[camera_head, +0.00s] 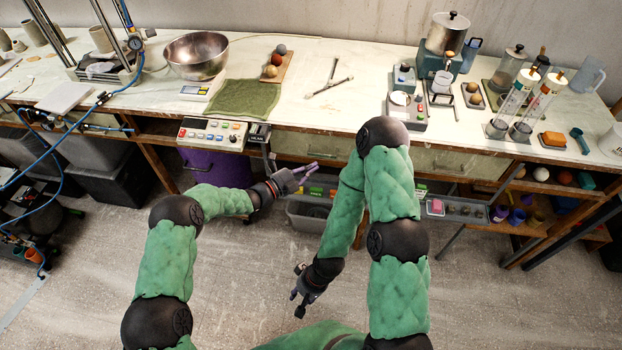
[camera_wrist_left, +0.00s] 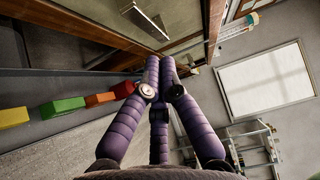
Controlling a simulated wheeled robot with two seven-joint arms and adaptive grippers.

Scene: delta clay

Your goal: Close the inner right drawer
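Two pale drawer fronts are set under the worktop in the head view: a left one (camera_head: 310,146) and a right one (camera_head: 455,163). My right arm crosses in front of the space between them and hides part of it. I cannot tell how far either drawer is pulled out. My left gripper (camera_head: 302,174), with purple fingers, is in front of and below the left drawer front. In the left wrist view its fingers (camera_wrist_left: 160,64) converge, with nothing visible between them. A pale panel with a metal handle (camera_wrist_left: 150,18) is beyond them. My right gripper (camera_head: 303,298) hangs low over the floor, apart from the furniture.
A control box (camera_head: 212,134) juts from the table edge. The worktop (camera_head: 340,105) holds glassware and tools. The floor in front is clear.

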